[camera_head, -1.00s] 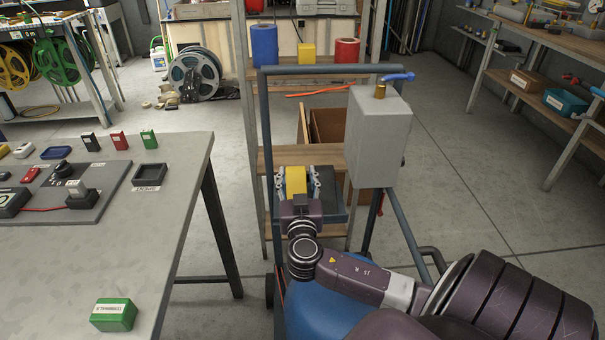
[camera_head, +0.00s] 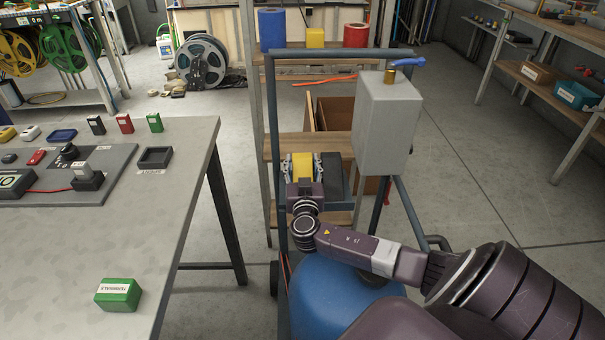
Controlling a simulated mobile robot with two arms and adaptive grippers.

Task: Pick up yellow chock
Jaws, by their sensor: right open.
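The yellow chock (camera_head: 302,165) sits low behind the blue cart frame, in front of the wooden shelf unit. My right gripper (camera_head: 302,160) reaches to it from the near side. Its two grey fingers are open, one on each side of the chock. I cannot tell whether they touch it. The palm hides the chock's near end. My left gripper is not in view.
A grey table (camera_head: 110,245) stands at left. Open floor lies right.

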